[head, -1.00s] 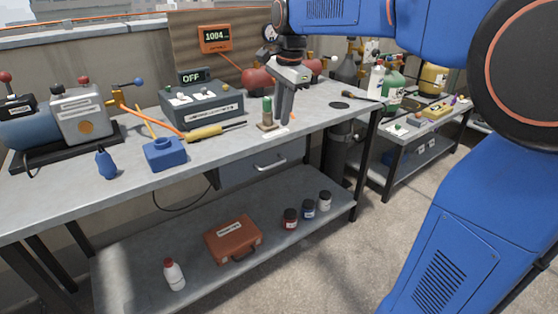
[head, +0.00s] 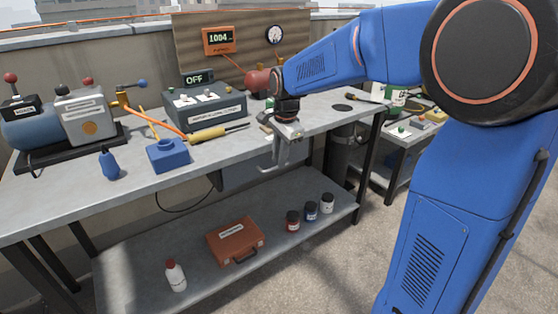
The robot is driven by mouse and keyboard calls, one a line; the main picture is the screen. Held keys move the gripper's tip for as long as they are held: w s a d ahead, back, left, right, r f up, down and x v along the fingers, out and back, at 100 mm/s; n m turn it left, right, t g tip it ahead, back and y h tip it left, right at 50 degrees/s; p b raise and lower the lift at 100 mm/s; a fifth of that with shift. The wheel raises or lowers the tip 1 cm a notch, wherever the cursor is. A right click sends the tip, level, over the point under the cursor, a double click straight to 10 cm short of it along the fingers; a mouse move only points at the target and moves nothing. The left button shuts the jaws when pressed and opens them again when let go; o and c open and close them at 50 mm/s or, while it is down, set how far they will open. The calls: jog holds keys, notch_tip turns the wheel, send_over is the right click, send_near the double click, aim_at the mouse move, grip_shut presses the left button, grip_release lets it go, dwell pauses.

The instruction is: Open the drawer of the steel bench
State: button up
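The steel bench (head: 70,196) has a grey drawer (head: 236,176) slung under its top, near the middle. The drawer front looks flush and closed. My gripper (head: 276,160) points down in front of the bench's front edge and overlaps the right part of the drawer front in the picture. The gap between my fingers is too small to read.
The lower shelf holds an orange case (head: 235,241), a white bottle (head: 175,276) and several small jars. Floor in front is clear.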

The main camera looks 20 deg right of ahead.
jog(key=shift+w+f, duration=0.1)
jog(key=shift+f, duration=0.6)
jog(key=shift+c, duration=0.3)
grip_shut()
